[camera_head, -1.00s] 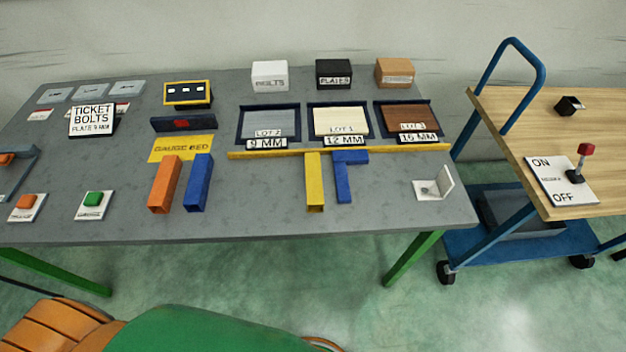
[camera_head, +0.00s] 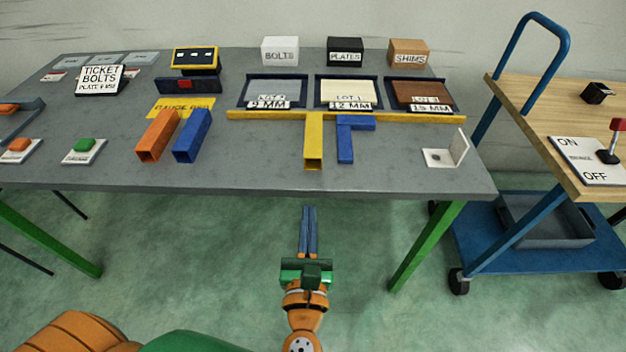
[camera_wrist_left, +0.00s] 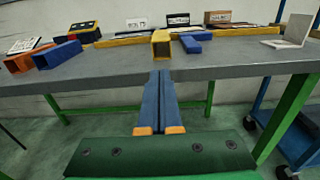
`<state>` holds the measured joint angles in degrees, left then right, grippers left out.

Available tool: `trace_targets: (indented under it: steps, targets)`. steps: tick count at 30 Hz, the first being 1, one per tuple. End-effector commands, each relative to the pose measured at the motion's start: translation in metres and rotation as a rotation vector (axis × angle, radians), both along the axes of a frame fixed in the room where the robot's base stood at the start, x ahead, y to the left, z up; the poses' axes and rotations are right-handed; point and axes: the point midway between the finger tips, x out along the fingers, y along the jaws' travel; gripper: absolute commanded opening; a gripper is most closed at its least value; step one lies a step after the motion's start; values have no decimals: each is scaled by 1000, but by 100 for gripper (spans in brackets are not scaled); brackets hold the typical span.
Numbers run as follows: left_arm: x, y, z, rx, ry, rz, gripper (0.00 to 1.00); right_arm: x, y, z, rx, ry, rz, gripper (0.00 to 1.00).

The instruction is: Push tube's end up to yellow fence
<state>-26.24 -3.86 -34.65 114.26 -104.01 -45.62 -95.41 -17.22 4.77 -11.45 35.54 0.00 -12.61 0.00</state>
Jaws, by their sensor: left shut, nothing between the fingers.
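A yellow square tube (camera_head: 313,145) lies on the grey table, its open near end facing me. Its far end is at the yellow fence (camera_head: 400,117), a long low strip; I cannot tell whether they touch. A blue L-shaped piece (camera_head: 345,145) lies just right of the tube. My left gripper (camera_head: 308,209) is shut and empty, in front of the table's near edge, roughly in line with the yellow tube and apart from it. In the left wrist view its blue fingers point towards the yellow tube (camera_wrist_left: 161,46). My right gripper is not in view.
An orange tube (camera_head: 157,136) and a blue tube (camera_head: 192,136) lie to the left. A white angle bracket (camera_head: 447,152) stands at the right. Trays line the fence's far side. A blue cart (camera_head: 560,248) with a wooden top stands right of the table (camera_head: 250,177).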

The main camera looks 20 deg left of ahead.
Motion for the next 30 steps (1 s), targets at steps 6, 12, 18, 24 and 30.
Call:
trace_targets:
  steps: [6, 12, 18, 24, 30]
  targets:
    - [48, 13, 3, -1, -2, 0, 0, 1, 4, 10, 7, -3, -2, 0]
    - [84, 24, 1, -2, -1, 0, 0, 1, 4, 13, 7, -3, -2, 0]
    - [102, 29, -1, -2, 1, -1, 0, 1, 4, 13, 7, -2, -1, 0]
    - [105, 30, -1, -4, 2, -1, 0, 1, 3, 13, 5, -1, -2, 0]
    - [109, 31, 0, -3, 1, -2, 0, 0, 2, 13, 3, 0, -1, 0]
